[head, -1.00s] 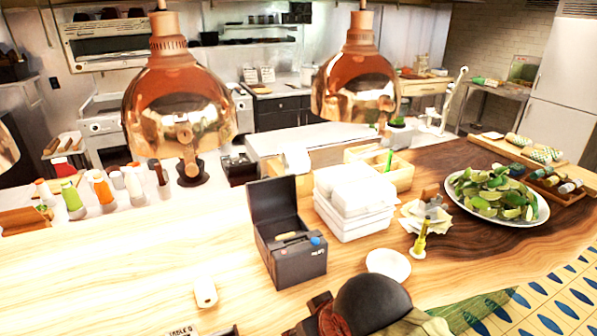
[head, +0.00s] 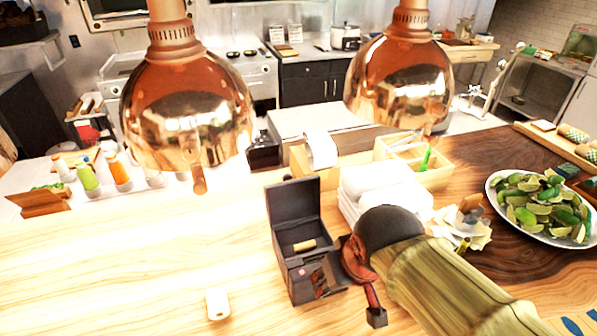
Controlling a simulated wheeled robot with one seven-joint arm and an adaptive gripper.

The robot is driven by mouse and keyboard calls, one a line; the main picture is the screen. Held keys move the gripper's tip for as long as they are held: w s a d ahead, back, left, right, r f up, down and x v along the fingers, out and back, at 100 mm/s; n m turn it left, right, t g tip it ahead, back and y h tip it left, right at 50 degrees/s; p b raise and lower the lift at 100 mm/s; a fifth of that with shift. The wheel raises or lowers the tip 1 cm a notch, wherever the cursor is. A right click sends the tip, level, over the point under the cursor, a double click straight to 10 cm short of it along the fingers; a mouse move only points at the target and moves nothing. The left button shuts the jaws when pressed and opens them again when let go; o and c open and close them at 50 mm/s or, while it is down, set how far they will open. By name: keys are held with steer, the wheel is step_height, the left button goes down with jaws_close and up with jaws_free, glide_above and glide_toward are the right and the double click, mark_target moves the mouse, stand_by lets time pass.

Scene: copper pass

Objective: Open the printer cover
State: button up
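The printer (head: 303,283) is a small dark box on the wooden counter, in the middle of the head view. Its cover (head: 295,203) stands upright at the back, so the printer is open. A small tan roll (head: 304,246) lies inside. My gripper (head: 350,296) is at the printer's right front, its two dark fingertips spread apart with nothing seen between them. One fingertip overlaps the printer's right front in the picture; I cannot tell whether it touches. My arm hides the counter to the right.
A white roll (head: 217,303) lies at front left. A plate of limes (head: 541,205) is at right. The left counter is mostly clear.

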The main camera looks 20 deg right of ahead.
steer(key=w+r+g+p, duration=0.3)
steer(key=w+r+p, duration=0.8)
steer(key=p, duration=0.4)
steer(key=w+r+g+p, duration=0.1)
steer(key=w+r+p, duration=0.2)
steer(key=w+p, duration=0.75)
step_height(320, 180, down, 8)
steer(key=w+b, duration=0.1)
steer(key=shift+w, duration=0.1)
steer(key=shift+c, duration=1.4)
jaws_close()
steer(key=shift+c, duration=2.4)
jaws_free()
steer(key=o, duration=0.8)
steer(key=shift+c, duration=0.2)
